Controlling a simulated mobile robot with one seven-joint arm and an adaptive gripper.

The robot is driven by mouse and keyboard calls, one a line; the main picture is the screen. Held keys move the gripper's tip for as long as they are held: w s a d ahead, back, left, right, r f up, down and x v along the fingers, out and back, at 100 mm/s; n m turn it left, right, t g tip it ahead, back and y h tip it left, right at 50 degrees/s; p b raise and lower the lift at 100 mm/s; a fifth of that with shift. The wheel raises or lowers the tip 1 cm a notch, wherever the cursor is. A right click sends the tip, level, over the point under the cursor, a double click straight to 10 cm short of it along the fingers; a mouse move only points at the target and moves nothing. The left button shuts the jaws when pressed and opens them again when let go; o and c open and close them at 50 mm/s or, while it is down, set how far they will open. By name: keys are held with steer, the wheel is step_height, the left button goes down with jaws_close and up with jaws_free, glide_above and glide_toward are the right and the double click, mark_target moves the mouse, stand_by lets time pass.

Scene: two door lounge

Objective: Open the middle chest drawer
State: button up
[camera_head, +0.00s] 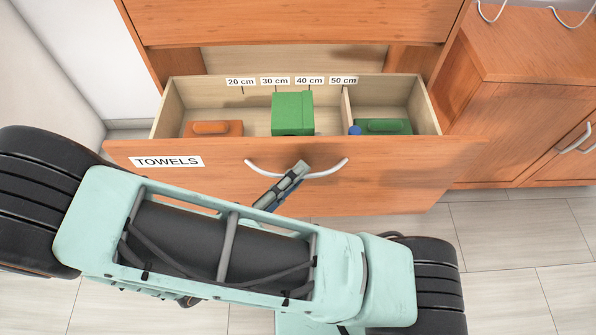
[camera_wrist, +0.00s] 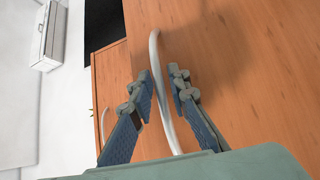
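The chest drawer labelled TOWELS (camera_head: 215,182) stands pulled out, with its inside showing. Another wooden front (camera_head: 290,22) is above it; what lies below is hidden, so I cannot confirm it is the middle one. Its curved pale handle (camera_head: 330,170) also shows in the wrist view (camera_wrist: 157,62). My gripper (camera_head: 300,168) is at the handle's middle. In the wrist view, the fingers of my gripper (camera_wrist: 160,82) are apart, one on each side of the handle bar, with a visible gap at least on the right side.
Inside the drawer are an orange box (camera_head: 213,128), a green block (camera_head: 292,113), a green item (camera_head: 384,127) and a small blue item (camera_head: 354,130). A divider (camera_head: 347,108) splits it. A wooden cabinet (camera_head: 525,95) stands at right. Tiled floor (camera_head: 520,235) is clear at lower right.

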steer(key=v, duration=1.1)
steer(key=shift+s, duration=0.2)
steer(key=shift+a, duration=0.1)
